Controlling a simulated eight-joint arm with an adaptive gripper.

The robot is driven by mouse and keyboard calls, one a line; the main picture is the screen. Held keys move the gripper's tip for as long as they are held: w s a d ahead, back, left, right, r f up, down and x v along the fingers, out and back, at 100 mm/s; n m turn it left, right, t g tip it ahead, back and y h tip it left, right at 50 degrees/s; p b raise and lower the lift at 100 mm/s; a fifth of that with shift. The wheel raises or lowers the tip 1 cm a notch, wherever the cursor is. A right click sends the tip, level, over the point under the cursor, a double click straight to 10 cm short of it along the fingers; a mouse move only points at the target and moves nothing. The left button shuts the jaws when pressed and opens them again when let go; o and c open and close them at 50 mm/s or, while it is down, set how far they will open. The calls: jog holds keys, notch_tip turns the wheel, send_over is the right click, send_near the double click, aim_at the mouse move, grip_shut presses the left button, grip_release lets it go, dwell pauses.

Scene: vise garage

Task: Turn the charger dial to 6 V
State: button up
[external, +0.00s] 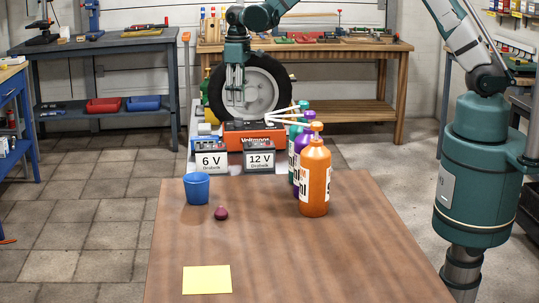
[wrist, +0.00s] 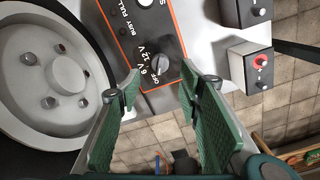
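The charger (external: 255,141) is a dark box with an orange-red front and edge, on the bench beyond the near table; it also shows at the top of the wrist view (wrist: 122,22). Its round grey dial (wrist: 160,65) shows in the wrist view beside the labels OFF, 6 V and 12 V. I cannot tell for sure which label the dial points to. My gripper (external: 236,101) hangs above the charger, in front of the wheel. In the wrist view its green fingers (wrist: 160,81) are apart and empty, one on each side of the dial in the picture. Contact with the dial does not show.
Two batteries marked 6 V (external: 211,160) and 12 V (external: 260,160) stand in front of the charger. A wheel with a tyre (external: 280,88) stands behind. Orange (external: 314,180) and other pump bottles, a blue cup (external: 196,187) and a yellow note (external: 207,279) are on the near table.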

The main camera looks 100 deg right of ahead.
aim_at(239, 121)
jog(key=shift+f, duration=0.1)
jog(key=shift+f+b, duration=0.4)
jog(key=shift+f, duration=3.4)
jog(key=c, duration=0.9)
